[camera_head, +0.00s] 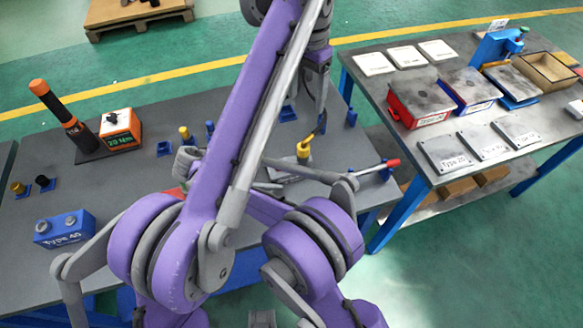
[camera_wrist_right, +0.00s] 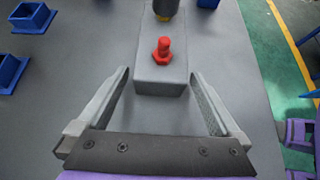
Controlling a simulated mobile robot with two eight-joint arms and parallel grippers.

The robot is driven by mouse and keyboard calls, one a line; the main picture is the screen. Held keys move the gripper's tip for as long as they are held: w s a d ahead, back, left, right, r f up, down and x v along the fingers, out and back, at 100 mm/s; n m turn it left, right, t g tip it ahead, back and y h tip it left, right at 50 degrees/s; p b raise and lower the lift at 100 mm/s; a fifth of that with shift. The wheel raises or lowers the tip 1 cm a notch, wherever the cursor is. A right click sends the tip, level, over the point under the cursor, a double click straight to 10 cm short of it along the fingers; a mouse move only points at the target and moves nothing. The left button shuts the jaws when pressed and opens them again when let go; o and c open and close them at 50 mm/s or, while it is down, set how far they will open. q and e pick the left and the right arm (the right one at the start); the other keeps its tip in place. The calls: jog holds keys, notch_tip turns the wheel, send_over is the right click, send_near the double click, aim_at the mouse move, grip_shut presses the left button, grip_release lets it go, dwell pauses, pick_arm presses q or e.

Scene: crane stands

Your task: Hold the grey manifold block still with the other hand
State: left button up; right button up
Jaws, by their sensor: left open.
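The grey manifold block (camera_wrist_right: 160,82) lies on the grey bench in the right wrist view. A red bolt (camera_wrist_right: 162,50) stands on its near part, and a dark fitting with a yellow base (camera_wrist_right: 165,9) is at its far end. My right gripper (camera_wrist_right: 160,76) is open, its fingers either side of the block's near end, with gaps on both sides. In the head view the block (camera_head: 288,172) is mostly hidden by my arms; a yellow part (camera_head: 303,150) shows on it. My right gripper is not clear there.
Blue holders (camera_wrist_right: 33,17) stand left of the block. On the bench are a blue Type 45 box (camera_head: 64,229), an orange 20 Nm unit (camera_head: 120,129) and an orange-and-black tool (camera_head: 65,120). A second table (camera_head: 375,88) holds trays and plates.

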notch_tip(320, 180, up, 10)
dwell(0.6)
